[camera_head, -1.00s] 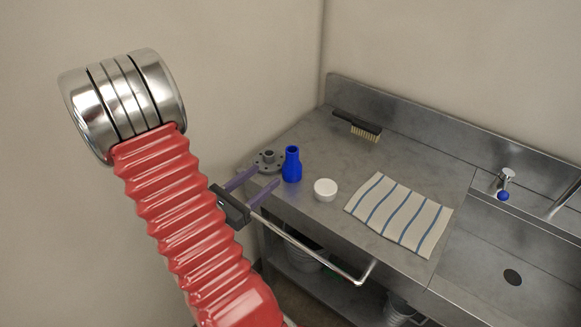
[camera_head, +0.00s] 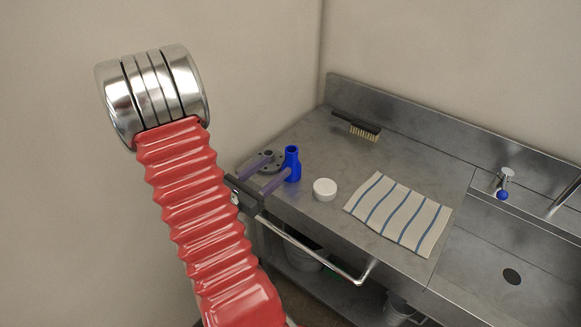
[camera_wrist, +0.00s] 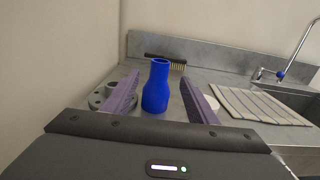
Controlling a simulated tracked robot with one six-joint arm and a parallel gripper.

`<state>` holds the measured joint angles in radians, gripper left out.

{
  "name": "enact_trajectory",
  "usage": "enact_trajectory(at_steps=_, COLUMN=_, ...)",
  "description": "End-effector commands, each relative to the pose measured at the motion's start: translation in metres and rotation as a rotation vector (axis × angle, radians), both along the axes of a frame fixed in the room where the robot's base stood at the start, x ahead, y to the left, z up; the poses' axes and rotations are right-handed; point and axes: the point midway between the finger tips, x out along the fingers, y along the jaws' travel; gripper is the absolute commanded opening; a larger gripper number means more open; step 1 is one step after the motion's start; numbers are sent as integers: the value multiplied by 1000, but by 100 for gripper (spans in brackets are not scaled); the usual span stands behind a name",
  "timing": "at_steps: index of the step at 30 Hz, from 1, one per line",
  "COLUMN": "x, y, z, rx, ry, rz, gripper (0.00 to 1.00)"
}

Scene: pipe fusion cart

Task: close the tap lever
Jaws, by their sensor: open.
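The tap lever shows as a small metal lever with a blue knob (camera_head: 503,194) on the sink's back ledge at the right in the head view; the blue knob also shows in the wrist view (camera_wrist: 280,75). My gripper (camera_head: 279,170) is open at the left end of the counter, far from the tap. In the wrist view its two purple fingers (camera_wrist: 160,100) stand on either side of a blue bottle-shaped reducer (camera_wrist: 157,88), apart from it as far as I can tell. Nothing is held.
A grey flange (camera_wrist: 108,93) lies beside the left finger. A white cap (camera_head: 325,189), a striped cloth (camera_head: 399,214) and a brush (camera_head: 356,126) lie on the steel counter (camera_head: 300,140). A rail (camera_head: 310,252) runs along the counter's front. The sink basin (camera_head: 480,262) looks empty.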

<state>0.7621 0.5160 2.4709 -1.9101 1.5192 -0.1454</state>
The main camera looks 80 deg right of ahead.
Motion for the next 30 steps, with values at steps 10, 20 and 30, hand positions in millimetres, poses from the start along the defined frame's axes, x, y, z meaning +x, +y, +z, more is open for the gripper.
enact_trajectory(at_steps=10, x=-15, y=-31, z=0, rx=1, ry=1, rz=-2, gripper=53)
enact_trajectory(at_steps=20, x=-15, y=-34, z=0, rx=0, ry=1, rz=2, gripper=53)
enact_trajectory(at_steps=30, x=-22, y=-51, z=0, rx=0, ry=0, rz=-1, gripper=53)
